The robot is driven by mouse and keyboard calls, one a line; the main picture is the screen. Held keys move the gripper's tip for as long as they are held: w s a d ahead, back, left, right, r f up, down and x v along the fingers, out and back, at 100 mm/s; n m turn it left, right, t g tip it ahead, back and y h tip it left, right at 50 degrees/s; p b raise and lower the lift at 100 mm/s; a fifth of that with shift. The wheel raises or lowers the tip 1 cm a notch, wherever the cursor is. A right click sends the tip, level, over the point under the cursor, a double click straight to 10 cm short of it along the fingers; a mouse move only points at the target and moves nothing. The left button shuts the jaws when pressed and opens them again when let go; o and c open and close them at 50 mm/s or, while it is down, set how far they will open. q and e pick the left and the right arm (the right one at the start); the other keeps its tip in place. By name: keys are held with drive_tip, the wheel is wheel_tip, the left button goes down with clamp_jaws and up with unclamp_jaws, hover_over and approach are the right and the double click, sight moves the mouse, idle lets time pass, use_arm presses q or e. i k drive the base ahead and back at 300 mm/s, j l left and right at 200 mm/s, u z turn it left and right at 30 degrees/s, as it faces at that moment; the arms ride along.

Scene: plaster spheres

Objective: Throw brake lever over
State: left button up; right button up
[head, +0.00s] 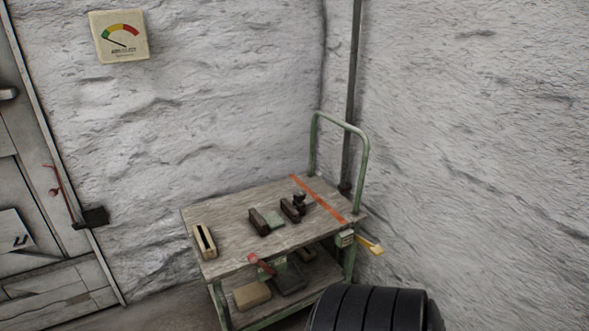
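A green-framed cart (231,232) with a wooden top stands in the corner. A lever with a yellow grip (370,245) sticks out to the right from a small grey box (345,239) at the cart's right front corner. A red-handled lever (261,265) sits at the cart's front edge. A thin red lever (60,192) rises from a black block at the door's edge on the left. I cannot tell from looks alone which is the brake lever. Neither of my grippers is in view.
The cart top holds a pale slotted block (204,241), dark blocks (259,222) and an orange-red stripe (318,199). A lower shelf carries a tan block (252,295). A gauge (120,37) hangs on the wall. A black ribbed form (367,310) fills the bottom middle.

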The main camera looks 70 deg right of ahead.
sight(252, 258)
drive_tip(key=z, duration=1.9)
